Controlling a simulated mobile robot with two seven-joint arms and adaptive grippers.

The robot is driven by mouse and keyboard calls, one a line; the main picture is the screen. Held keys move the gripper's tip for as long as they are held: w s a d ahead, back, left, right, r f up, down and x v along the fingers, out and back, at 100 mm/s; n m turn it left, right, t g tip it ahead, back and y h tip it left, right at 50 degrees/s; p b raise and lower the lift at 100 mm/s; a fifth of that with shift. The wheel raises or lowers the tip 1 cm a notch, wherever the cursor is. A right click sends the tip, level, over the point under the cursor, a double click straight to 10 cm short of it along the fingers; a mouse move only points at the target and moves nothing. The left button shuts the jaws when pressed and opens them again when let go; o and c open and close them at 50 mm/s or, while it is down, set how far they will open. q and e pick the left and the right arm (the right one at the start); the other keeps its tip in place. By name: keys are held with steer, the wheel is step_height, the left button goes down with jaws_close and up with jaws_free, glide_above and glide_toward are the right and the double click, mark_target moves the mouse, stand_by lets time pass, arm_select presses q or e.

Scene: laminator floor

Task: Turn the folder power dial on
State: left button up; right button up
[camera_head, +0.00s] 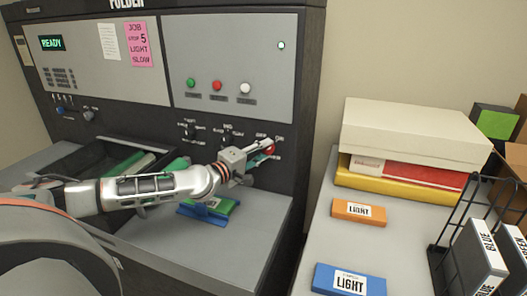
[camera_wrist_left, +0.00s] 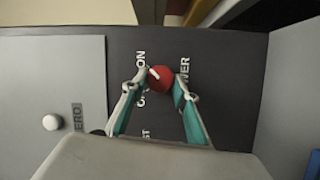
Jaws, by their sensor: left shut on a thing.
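The red power dial (camera_wrist_left: 163,79) sits on the dark panel of the folder, with the words ON and POWER printed around it and a partly hidden label at lower left. A white mark on the dial points to the upper left in the left wrist view, roughly towards ON. My left gripper (camera_wrist_left: 160,85) has one finger on each side of the dial and is shut on it. In the head view the red dial (camera_head: 270,150) shows just past the tips of my left gripper (camera_head: 265,153), which partly hides it. My right gripper is not in view.
The folder (camera_head: 150,100) has a display reading READY and green, red and white buttons. Smaller knobs sit left of the dial. At right, a table holds boxes (camera_head: 410,130), orange and blue LIGHT packs and a wire rack.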

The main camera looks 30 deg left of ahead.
arm_select(q)
steer(key=o, duration=1.1)
steer(key=shift+s, duration=0.1)
steer(key=s+a, duration=0.1)
steer(key=s, duration=1)
steer(key=shift+s+a+r, duration=0.15)
steer(key=shift+s+a, duration=0.2)
steer(key=shift+a, duration=0.05)
